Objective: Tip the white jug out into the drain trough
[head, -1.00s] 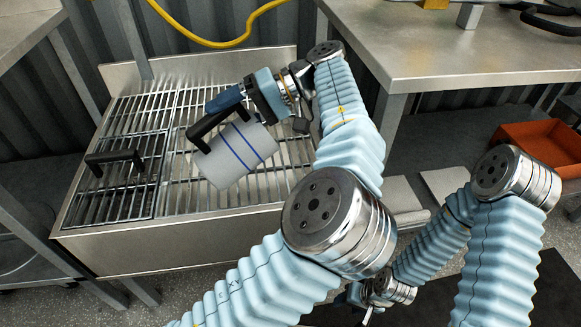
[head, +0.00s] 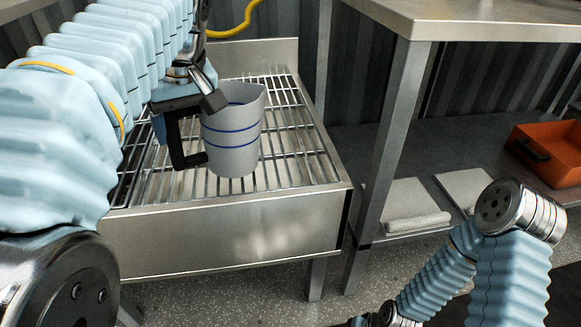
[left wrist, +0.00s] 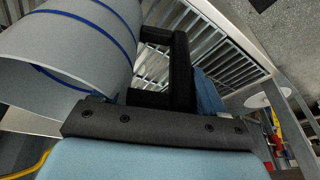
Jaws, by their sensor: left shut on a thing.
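The white jug (head: 232,140) has blue bands and a black handle (head: 186,158). It looks about upright in the head view, mouth up, over the grate of the steel drain trough (head: 235,240). I cannot tell whether its base touches the bars. My left gripper (head: 180,108) is shut on the handle, at the jug's left side. In the left wrist view the jug (left wrist: 75,45) fills the upper left, its handle (left wrist: 182,70) rising from the jaw. The jug's contents are not visible. My right gripper is out of view; only my right arm shows.
A steel table (head: 480,22) stands right of the trough, its leg (head: 385,130) close to the trough's right end. Its lower shelf holds pale flat pieces (head: 405,205) and an orange bin (head: 548,150). A yellow hose (head: 238,24) hangs behind the trough. My left arm hides the trough's left part.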

